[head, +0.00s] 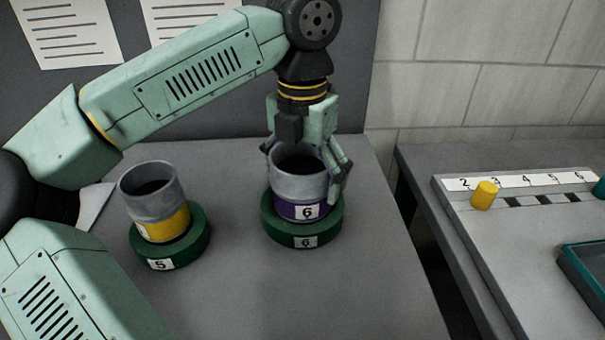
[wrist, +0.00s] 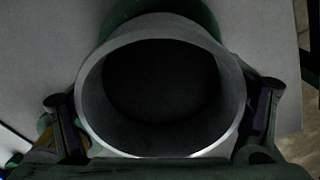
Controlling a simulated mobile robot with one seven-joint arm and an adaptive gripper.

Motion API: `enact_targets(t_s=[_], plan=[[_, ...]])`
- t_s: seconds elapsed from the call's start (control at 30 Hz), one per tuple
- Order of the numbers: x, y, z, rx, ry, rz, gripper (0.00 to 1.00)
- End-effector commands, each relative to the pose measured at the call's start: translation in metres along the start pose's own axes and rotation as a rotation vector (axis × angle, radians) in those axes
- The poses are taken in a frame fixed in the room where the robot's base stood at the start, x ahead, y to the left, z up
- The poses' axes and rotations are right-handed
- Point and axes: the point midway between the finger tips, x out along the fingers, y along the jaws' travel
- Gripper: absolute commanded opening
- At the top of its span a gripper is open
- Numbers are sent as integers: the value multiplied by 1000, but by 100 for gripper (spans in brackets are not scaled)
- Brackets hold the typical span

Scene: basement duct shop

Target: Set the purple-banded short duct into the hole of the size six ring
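The purple-banded short duct (head: 299,187) is a grey open cylinder with a purple band and a label 6. It stands upright at the green size six ring (head: 301,232), with its lower end within the ring's outline. I cannot tell how deep it sits in the hole. My gripper (head: 306,172) points down over it, with one finger on each side, shut on its wall. In the wrist view the duct's round rim (wrist: 92,75) fills the middle between the fingers, and part of the ring (wrist: 203,14) shows behind it. The hole is hidden by the duct.
A yellow-banded duct (head: 155,205) leans slightly in the green size five ring (head: 196,240) to the left. A side bench at right holds a numbered board (head: 520,181) with a yellow peg (head: 484,195) and a teal tray (head: 575,262). The front of the table (head: 300,295) is clear.

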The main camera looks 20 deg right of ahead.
Motion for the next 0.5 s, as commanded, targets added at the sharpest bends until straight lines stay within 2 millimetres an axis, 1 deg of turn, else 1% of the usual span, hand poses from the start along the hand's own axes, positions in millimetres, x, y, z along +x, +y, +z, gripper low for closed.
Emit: enact_targets(t_s=[0.03, 0.13, 0.5], plan=[[0, 0, 0, 0, 0, 0, 94], [0, 0, 0, 0, 0, 0, 100], [-2, 0, 0, 0, 0, 0, 100]])
